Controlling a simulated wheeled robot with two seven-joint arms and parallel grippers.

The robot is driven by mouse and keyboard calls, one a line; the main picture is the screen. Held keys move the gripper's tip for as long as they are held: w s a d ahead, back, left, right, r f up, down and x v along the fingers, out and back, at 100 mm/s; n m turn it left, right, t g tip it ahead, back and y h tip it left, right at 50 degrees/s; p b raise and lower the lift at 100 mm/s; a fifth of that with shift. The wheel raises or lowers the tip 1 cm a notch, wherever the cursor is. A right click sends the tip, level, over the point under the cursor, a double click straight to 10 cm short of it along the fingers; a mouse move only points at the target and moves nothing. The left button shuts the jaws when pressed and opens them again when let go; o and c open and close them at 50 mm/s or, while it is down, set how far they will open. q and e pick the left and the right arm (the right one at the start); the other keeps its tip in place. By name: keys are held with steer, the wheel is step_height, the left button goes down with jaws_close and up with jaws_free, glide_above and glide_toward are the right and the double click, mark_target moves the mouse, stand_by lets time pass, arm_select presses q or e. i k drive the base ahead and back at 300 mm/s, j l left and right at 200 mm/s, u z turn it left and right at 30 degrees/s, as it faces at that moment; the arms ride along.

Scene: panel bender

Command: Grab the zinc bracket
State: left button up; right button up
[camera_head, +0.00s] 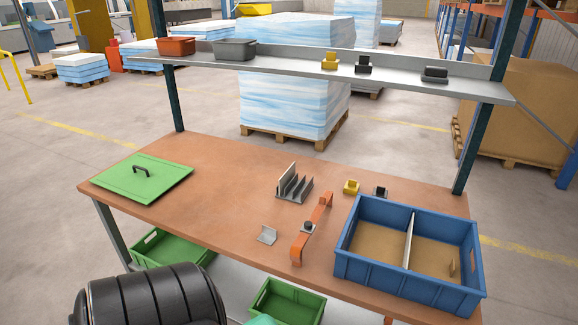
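The zinc bracket (267,235) looks like a small light-grey L-shaped piece. It lies on the brown workbench top (220,205), near the front edge and left of an orange handled bar (311,230). Nothing covers it. Neither of my grippers shows in the head view, so I cannot see whether they are open or shut. A black ribbed part at the bottom left looks like my own arm.
A grey slotted rack (294,184) stands behind the bracket. A divided blue crate (408,285) fills the bench's right end, with small yellow (351,187) and black (380,192) blocks behind it. A green lid (142,181) lies left. A shelf (300,66) spans above.

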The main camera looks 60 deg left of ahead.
mark_target(269, 236)
steer(key=u, duration=1.9)
